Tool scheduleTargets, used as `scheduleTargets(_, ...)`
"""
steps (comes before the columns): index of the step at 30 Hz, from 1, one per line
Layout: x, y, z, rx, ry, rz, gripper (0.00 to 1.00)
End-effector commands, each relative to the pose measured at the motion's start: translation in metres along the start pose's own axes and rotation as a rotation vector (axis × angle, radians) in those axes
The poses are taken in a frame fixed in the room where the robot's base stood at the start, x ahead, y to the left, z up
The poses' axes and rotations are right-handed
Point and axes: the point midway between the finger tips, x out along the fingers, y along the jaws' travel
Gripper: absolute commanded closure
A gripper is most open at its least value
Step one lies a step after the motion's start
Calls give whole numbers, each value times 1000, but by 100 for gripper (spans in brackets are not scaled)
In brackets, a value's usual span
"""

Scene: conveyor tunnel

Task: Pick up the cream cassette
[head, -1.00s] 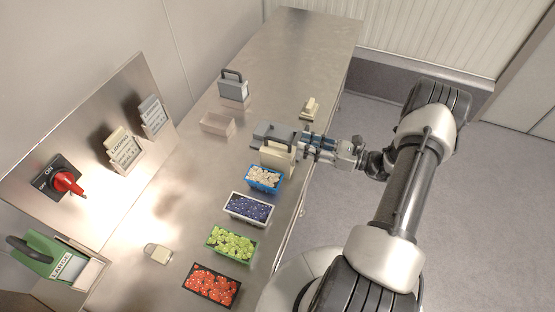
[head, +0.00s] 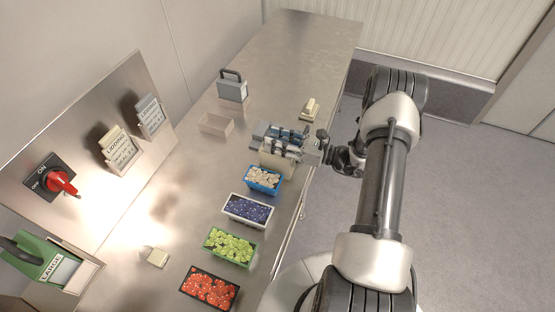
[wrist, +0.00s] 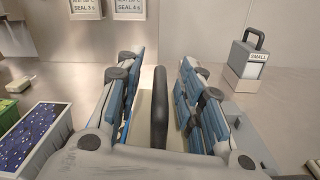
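The cream cassette (head: 275,162) stands on the steel table, beyond the blue punnet in the head view, mostly covered by my gripper. Its dark upright handle (wrist: 160,108) is in the middle of the wrist view, with a little of the cream body (wrist: 143,110) beside it. My gripper (head: 277,139) is open around the handle, one blue-padded finger on each side. In the wrist view my gripper (wrist: 160,85) shows a gap between each finger and the handle. The cassette's label is hidden.
A grey block (head: 259,129) sits close beside the cassette. Punnets of pale (head: 263,178), blue (head: 247,210), green (head: 229,246) and red (head: 209,288) pieces line the front. A grey SMALL cassette (head: 232,91) and green LARGE cassette (head: 40,262) stand apart. The far table is clear.

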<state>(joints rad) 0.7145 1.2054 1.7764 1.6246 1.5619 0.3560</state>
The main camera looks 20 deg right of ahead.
Motion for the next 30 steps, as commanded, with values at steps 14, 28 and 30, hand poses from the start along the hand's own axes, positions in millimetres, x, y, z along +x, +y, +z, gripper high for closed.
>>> scheduleTargets(14, 0, 0, 0, 0, 0, 0, 93)
scheduleTargets(28, -1, 0, 0, 0, 0, 0, 100)
scheduleTargets(30, -1, 0, 0, 0, 0, 0, 100)
